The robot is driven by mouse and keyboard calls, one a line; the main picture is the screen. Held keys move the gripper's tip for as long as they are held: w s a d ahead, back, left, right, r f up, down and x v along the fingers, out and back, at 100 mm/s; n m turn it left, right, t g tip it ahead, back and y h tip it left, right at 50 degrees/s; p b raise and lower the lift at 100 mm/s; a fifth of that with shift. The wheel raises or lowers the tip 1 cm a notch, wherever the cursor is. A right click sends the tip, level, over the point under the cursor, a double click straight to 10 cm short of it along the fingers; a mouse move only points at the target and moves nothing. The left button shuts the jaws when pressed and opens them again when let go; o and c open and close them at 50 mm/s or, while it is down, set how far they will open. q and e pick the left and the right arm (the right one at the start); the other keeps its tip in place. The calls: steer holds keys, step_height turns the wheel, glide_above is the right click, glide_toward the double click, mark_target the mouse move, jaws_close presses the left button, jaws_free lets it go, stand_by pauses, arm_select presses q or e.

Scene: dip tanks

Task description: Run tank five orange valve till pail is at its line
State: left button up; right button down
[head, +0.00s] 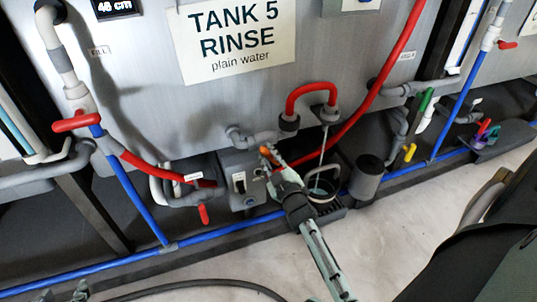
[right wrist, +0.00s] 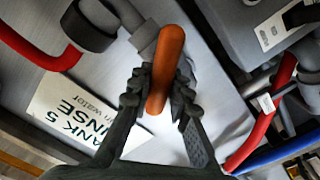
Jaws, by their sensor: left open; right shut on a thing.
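My right gripper (head: 272,165) is shut on the orange valve handle (head: 266,152) under the Tank 5 sign. In the right wrist view the orange handle (right wrist: 166,70) stands between the two dark fingers. A pail (head: 322,195) sits in a dark tray just right of this gripper, partly hidden by it. A thin pale stream (head: 323,145) runs from the spout (head: 325,113) down into the pail. Some teal shows inside the pail; its line cannot be made out. My left gripper (head: 66,293) is open and empty at the bottom left edge.
The Tank 5 Rinse sign (head: 236,40) hangs on the grey tank; a display above reads 48 cm. Red-handled valves (head: 76,122), red hoses and blue pipes surround the spot. A grey control box (head: 240,185) and a dark grey cylinder (head: 366,177) flank the pail.

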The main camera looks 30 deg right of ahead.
steer(key=c, duration=1.4)
jaws_free()
steer(key=v, duration=0.7)
steer(key=shift+s, duration=0.3)
